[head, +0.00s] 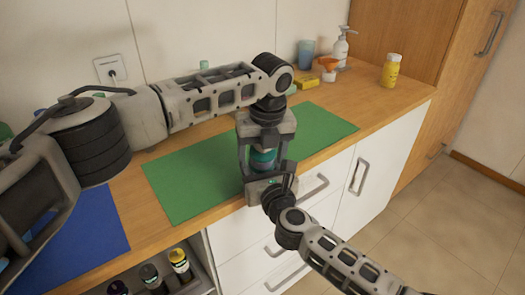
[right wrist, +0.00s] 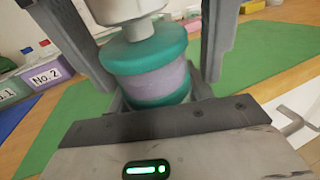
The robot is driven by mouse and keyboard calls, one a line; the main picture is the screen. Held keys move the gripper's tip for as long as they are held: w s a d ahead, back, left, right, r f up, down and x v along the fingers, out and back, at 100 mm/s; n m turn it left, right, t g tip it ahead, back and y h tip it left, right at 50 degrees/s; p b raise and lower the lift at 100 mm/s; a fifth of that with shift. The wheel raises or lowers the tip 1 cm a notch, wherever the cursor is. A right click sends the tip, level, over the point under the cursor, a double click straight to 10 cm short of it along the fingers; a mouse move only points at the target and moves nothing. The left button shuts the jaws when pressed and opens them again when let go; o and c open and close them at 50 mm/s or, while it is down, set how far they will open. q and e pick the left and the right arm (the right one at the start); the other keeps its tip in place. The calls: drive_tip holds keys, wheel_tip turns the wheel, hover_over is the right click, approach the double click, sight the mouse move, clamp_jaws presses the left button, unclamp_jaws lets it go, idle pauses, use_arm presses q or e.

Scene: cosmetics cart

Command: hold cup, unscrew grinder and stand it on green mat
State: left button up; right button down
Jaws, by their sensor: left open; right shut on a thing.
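A round piece with teal bands and a lavender middle (right wrist: 160,85) stands upright in the right wrist view. It shows as a small teal patch (head: 263,158) in the head view. A pale rounded part (right wrist: 125,10) sits above it; I cannot tell where cup and grinder divide. My right gripper (head: 264,178) is shut on the banded piece from the front. My left gripper (head: 265,163) points down from above, open, with its fingers on either side of the piece. The green mat (head: 190,180) lies behind and below, largely bare, partly hidden by my arms.
A blue mat (head: 85,240) lies at the left. A yellow bottle (head: 390,72), pump bottle (head: 341,48), blue cup (head: 305,56), orange funnel (head: 328,64) and yellow box (head: 306,81) stand at the back right. Small bottles (head: 180,262) sit below the counter. A labelled box (right wrist: 45,75) shows at left.

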use_arm(q)
drive_tip(key=c, duration=1)
drive_tip(key=n, duration=0.6)
drive_tip(key=shift+n, duration=0.3)
drive_tip(key=o, duration=1.1)
